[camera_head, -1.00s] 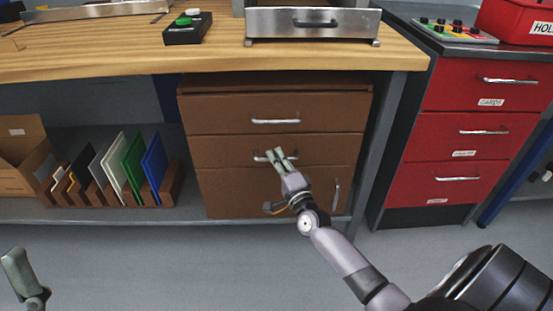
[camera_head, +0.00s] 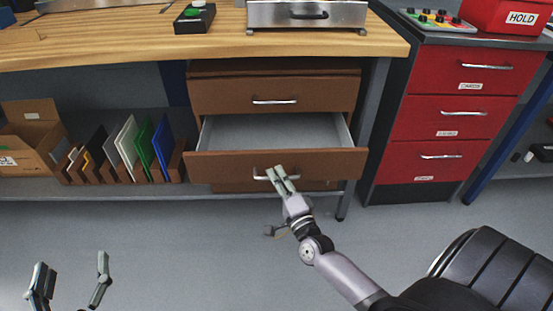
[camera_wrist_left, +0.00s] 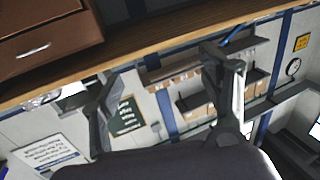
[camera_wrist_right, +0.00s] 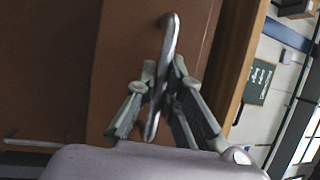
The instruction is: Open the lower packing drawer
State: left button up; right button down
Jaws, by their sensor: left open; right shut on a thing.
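The lower packing drawer (camera_head: 318,164) of the brown cabinet stands pulled well out, and its pale, empty-looking inside shows in the head view. My right gripper (camera_head: 279,175) is shut on its metal handle (camera_head: 262,177). In the right wrist view the handle (camera_wrist_right: 168,50) passes between the fingers of my right gripper (camera_wrist_right: 160,85). The upper brown drawer (camera_head: 300,95) is closed. My left gripper (camera_head: 72,275) is open and empty at the lower left of the head view, away from the cabinet. Its spread fingers (camera_wrist_left: 170,95) also show in the left wrist view.
A wooden worktop (camera_head: 120,45) runs above the cabinet. A red drawer unit (camera_head: 452,115) stands to the right. Colored panels in a rack (camera_head: 175,165) and a cardboard box (camera_head: 30,130) sit on the shelf to the left. The grey floor in front is open.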

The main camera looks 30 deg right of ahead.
pick_arm(q)
jog(key=s+a+f+g+y+p, duration=0.1)
jog(key=s+a+f+g, duration=0.1)
jog(key=s+f+g, duration=0.3)
jog(key=s+a+f+g+y+p, duration=0.2)
jog(key=s+f+g, duration=0.3)
jog(key=f, duration=0.4)
jog(key=shift+s+a+f+n+g, duration=0.25)
jog(key=shift+a+f+n+g, duration=0.1)
jog(key=shift+a, duration=0.1)
pick_arm(e)
jog(key=s+a, duration=0.7)
jog(key=s, duration=0.4)
jog(key=shift+s, duration=0.2)
jog(key=c, duration=1.7)
grip_release()
jog(key=v, duration=1.2)
jog(key=shift+d, duration=0.1)
